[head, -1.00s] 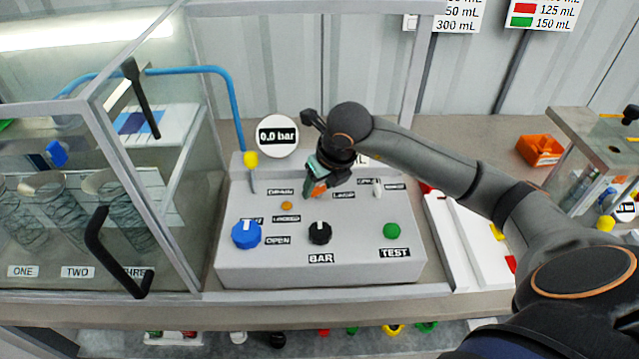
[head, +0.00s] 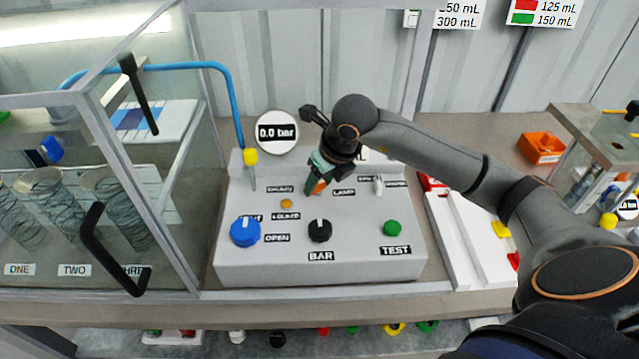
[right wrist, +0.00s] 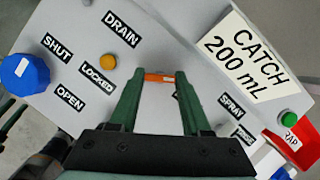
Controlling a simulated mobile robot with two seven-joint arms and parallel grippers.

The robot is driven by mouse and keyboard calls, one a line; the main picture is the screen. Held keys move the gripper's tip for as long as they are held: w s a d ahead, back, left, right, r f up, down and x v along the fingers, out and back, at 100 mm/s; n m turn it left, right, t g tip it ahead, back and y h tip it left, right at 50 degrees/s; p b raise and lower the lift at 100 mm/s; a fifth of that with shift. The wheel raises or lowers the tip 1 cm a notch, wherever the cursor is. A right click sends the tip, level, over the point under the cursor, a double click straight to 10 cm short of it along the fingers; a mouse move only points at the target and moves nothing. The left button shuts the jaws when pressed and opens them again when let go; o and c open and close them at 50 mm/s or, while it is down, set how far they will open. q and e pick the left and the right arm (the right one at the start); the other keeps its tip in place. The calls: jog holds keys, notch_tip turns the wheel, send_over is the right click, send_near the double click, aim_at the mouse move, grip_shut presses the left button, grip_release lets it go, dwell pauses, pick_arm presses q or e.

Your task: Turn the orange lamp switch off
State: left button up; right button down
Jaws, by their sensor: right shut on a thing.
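The orange lamp switch (head: 320,187) is on the grey control panel, just left of the LAMP label (head: 344,192). My right gripper (head: 316,185) reaches down to it from above with green fingers. In the right wrist view the orange piece (right wrist: 160,77) lies between the fingertips, and the gripper (right wrist: 158,78) is shut on it. The fingers hide part of the switch, so its exact tilt is unclear. My left gripper is not in view.
The panel also has a yellow-orange button (head: 286,203), a blue knob (head: 245,232), a black BAR knob (head: 319,230), a green TEST button (head: 392,228) and a white toggle (head: 379,186). A round gauge (head: 277,132) reads 0.0 bar. A glass cabinet stands left.

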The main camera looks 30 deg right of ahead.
jog(key=shift+w+d+f+n+y+b, duration=0.1)
jog(key=shift+n+y+b, duration=0.15)
jog(key=shift+n+b, duration=0.3)
jog(key=shift+d+f+n+y+b, duration=0.1)
jog(key=shift+n+y+b, duration=0.25)
jog(key=shift+n, duration=0.3)
jog(key=n+b, duration=0.1)
jog(key=n, duration=0.1)
jog(key=shift+r+n+y, duration=0.15)
jog(key=shift+n+y, duration=0.25)
jog(key=shift+n+g+y+b, duration=0.4)
jog(key=shift+n+g+b, duration=0.1)
jog(key=shift+n, duration=0.7)
jog(key=shift+w+r+n+g+y, duration=0.1)
jog(key=shift+n+g+y, duration=0.35)
jog(key=shift+n, duration=1.05)
jog(key=shift+c, duration=1.8)
grip_release()
jog(key=v, duration=1.2)
jog(key=shift+r, duration=0.25)
